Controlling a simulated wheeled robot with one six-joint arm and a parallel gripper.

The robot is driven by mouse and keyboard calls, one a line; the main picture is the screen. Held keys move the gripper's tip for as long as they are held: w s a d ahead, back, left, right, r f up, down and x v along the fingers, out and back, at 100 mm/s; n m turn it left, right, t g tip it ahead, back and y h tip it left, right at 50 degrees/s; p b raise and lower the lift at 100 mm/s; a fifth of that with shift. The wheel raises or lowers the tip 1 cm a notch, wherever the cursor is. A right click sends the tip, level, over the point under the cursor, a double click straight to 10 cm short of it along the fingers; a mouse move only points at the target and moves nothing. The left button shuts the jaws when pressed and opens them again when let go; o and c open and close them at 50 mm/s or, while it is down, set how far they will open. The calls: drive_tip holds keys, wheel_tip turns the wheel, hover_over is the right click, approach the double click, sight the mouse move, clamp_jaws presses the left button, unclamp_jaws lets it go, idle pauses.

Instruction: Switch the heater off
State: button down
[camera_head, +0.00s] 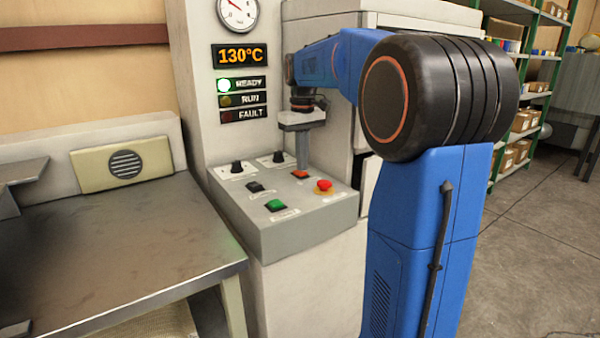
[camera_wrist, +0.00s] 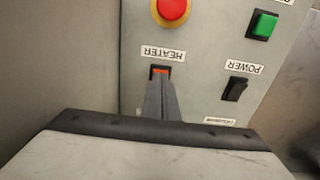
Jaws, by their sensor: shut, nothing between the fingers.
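The heater switch is a small orange-red rocker on the sloped control panel (camera_head: 305,221). In the wrist view the heater switch (camera_wrist: 160,71) sits beside its HEATER label (camera_wrist: 163,53), which appears upside down. My gripper (camera_wrist: 160,85) is shut and empty, its fingertips right at the switch and covering part of it. I cannot tell whether they touch it. In the head view my gripper (camera_head: 302,165) points down onto the panel at the switch.
Near the heater switch are a red mushroom button (camera_wrist: 172,9), a black POWER rocker (camera_wrist: 235,89) and a green button (camera_wrist: 263,25). Two black knobs (camera_head: 237,167) stand at the panel's back. A metal table (camera_head: 120,250) adjoins on the left.

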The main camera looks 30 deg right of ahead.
drive_tip(key=shift+f, duration=0.45)
idle(0.3)
wheel_tip(320, 180, up, 7)
idle(1.1)
drive_tip(key=shift+s, duration=0.1)
idle(0.4)
